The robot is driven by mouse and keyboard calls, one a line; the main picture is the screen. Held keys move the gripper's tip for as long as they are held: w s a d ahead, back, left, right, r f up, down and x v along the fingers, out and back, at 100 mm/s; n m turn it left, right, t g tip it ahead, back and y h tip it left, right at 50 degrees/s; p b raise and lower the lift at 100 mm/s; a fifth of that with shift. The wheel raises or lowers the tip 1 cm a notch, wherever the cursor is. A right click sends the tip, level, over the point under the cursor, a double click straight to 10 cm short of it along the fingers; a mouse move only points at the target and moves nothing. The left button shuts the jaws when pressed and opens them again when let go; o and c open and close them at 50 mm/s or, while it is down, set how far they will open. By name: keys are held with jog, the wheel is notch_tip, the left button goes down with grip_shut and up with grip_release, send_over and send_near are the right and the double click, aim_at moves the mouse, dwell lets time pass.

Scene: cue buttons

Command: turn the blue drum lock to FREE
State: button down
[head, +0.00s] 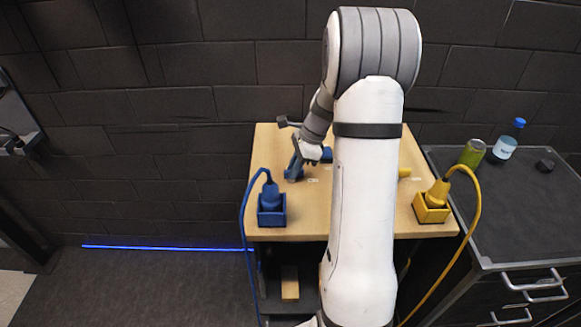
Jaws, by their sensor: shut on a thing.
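A blue object, which looks like the blue drum lock (294,170), is on the left back part of the wooden table. Part of it is hidden behind my gripper. My gripper (300,156) reaches down to it from the right and is shut on its upper part. A small white label (312,180) lies on the table just in front of the lock. The marking is too small to read, so I cannot tell which position the lock is in. My arm hides the middle of the table.
A blue plug with a cable sits in a blue box (271,218) at the table's front left. A yellow plug and cable sit in a yellow box (430,212) at the right. A dark cabinet (520,225) with a green can (472,153) and a bottle (505,147) stands right.

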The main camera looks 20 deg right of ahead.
jog(key=n, duration=0.1)
jog(key=n+g, duration=0.1)
jog(key=n, duration=0.1)
jog(key=w+n, duration=0.1)
jog(key=shift+d+r+n+g, duration=0.15)
jog(key=shift+d+n+g, duration=0.1)
jog(key=shift+n+g, duration=0.05)
jog(key=n+g, duration=0.1)
jog(key=n, duration=0.2)
jog(key=shift+w+a+n+h, duration=0.1)
jog(key=shift+w+n+h, duration=0.05)
jog(key=shift+n+h, duration=0.2)
jog(key=n, duration=0.1)
jog(key=n+g+h, duration=0.1)
jog(key=n, duration=0.1)
jog(key=shift+w+a+n, duration=0.15)
jog(key=shift+n, duration=0.1)
jog(key=shift+w+a+n+g+h, duration=0.1)
jog(key=shift+n+g+h, duration=0.2)
jog(key=shift+n, duration=0.65)
jog(key=shift+a+n+g+h, duration=0.1)
jog(key=shift+n+g+h, duration=0.2)
jog(key=shift+n, duration=0.65)
jog(key=c, duration=1.5)
grip_release()
jog(key=shift+w, duration=0.1)
jog(key=shift+o, duration=0.3)
